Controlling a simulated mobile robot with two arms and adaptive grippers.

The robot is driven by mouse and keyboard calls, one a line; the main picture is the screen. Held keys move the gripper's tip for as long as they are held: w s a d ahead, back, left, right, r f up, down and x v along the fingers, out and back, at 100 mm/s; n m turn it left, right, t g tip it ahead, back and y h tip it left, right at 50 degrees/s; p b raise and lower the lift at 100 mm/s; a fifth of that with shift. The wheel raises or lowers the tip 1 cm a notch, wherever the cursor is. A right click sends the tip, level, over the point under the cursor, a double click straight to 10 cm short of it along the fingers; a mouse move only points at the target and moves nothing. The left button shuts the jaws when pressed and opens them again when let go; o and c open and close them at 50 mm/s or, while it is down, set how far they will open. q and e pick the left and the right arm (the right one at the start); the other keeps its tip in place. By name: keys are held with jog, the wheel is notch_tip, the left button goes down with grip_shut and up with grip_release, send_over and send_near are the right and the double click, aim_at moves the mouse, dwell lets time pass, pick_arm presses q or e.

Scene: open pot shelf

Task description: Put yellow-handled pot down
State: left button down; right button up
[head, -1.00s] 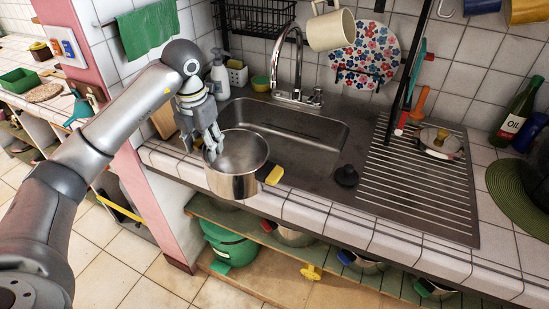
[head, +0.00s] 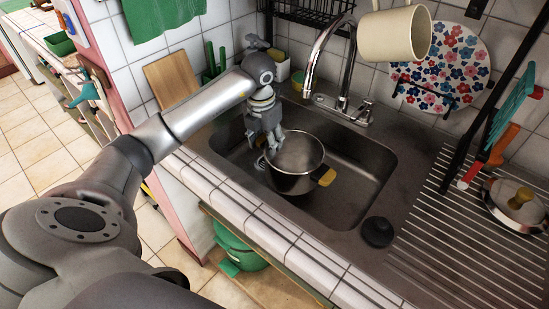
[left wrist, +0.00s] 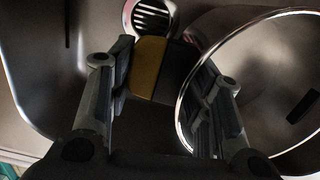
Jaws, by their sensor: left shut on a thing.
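The yellow-handled pot (head: 296,166) is a shiny steel pot, upright and open at the top. It is in or just over the left part of the sink basin (head: 350,165); I cannot tell whether it touches the bottom. One yellow handle (head: 327,177) points right. My left gripper (head: 268,148) is at the pot's left side. In the left wrist view my left gripper (left wrist: 160,85) is shut on the other yellow-and-black handle (left wrist: 149,68), with the pot's rim (left wrist: 186,95) to the right. My right gripper is out of view.
The faucet (head: 330,60) arches behind the pot. A black stopper (head: 377,231) lies on the counter right of the basin. A lid (head: 517,205) rests on the ribbed drainboard (head: 470,250). A cream mug (head: 393,33) hangs above. The sink's right part is empty.

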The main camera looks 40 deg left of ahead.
aim_at(293, 162)
pick_arm(q)
jog(key=shift+f, duration=0.55)
jog(key=shift+w+f, duration=0.1)
jog(key=shift+f, duration=0.15)
notch_tip(293, 162, down, 4)
jog(key=shift+r+p, duration=0.2)
jog(key=shift+p, duration=0.1)
jog(key=c, duration=1.2)
grip_release()
jog(key=shift+f, duration=0.1)
jog(key=o, duration=0.5)
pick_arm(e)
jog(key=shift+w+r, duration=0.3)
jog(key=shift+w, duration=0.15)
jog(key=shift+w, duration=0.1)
